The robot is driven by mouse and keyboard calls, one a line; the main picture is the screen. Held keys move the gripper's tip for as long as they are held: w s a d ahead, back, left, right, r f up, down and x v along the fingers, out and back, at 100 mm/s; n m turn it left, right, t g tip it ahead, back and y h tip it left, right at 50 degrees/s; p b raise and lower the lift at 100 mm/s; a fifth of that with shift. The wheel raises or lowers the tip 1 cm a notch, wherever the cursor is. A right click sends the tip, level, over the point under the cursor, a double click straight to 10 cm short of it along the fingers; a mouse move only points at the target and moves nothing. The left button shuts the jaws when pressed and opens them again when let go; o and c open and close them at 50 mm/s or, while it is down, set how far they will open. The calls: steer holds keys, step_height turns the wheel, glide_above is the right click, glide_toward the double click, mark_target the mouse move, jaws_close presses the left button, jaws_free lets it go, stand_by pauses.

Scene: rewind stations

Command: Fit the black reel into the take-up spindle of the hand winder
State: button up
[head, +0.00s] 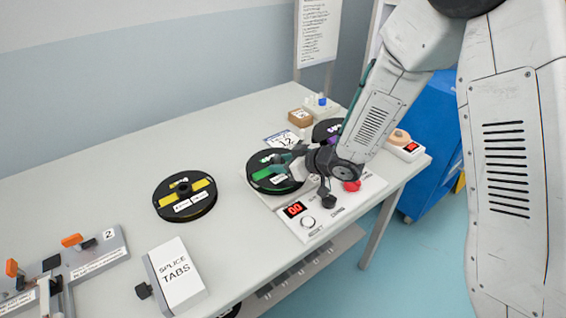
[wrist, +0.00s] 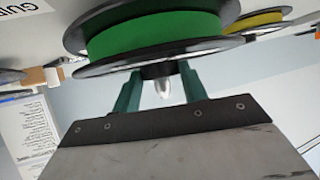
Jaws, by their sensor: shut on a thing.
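The black reel (head: 262,160) has green winding and a green label. It lies about flat over the left part of the hand winder (head: 318,222). My gripper (head: 291,165) reaches it from the right. In the wrist view, the gripper's teal fingers (wrist: 160,92) are shut on the dark hub of this reel (wrist: 150,38), one on each side. A silver rounded tip (wrist: 163,88) shows at the hub between the fingers; it looks like a spindle end. The reel's underside is hidden, so I cannot tell whether it is fully seated.
A yellow-labelled reel (head: 172,200) lies to the left, and a purple-marked reel (head: 325,128) behind my gripper. A splice tabs box (head: 178,275) stands in front. The table's left middle is clear.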

steer(key=o, duration=1.2)
steer(key=shift+c, duration=0.2)
steer(key=shift+d+r, duration=0.15)
steer(key=shift+r, duration=0.05)
steer(key=v, duration=1.1)
steer(key=shift+s+d+r, duration=0.15)
steer(key=shift+s+d, duration=0.1)
